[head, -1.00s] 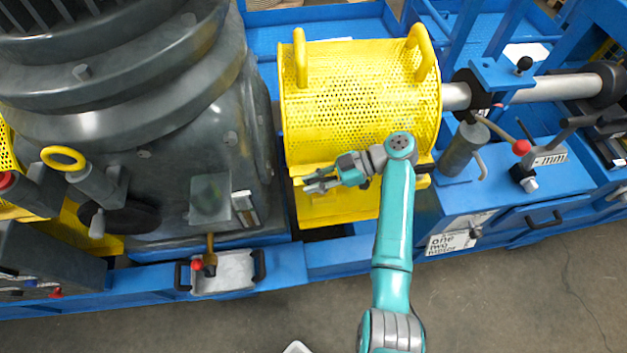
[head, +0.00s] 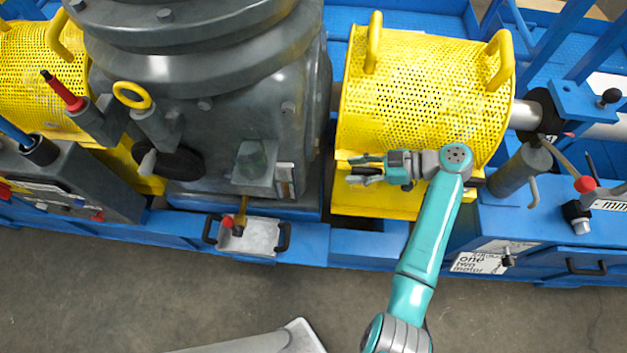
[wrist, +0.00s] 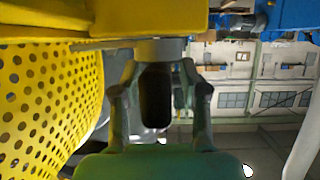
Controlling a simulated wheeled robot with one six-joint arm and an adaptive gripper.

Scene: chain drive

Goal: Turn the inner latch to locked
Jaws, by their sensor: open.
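The yellow perforated guard (head: 420,100) stands right of the big dark housing in the head view, with a yellow ledge along its front. My gripper (head: 354,171) is at that ledge, near its left end, pointing left.
The dark housing (head: 205,110) stands close left of my gripper. A yellow ring handle (head: 132,95) and a small grey box with a red knob (head: 250,236) are further left. A grey cylinder (head: 520,168) and red-tipped lever (head: 585,184) are right.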

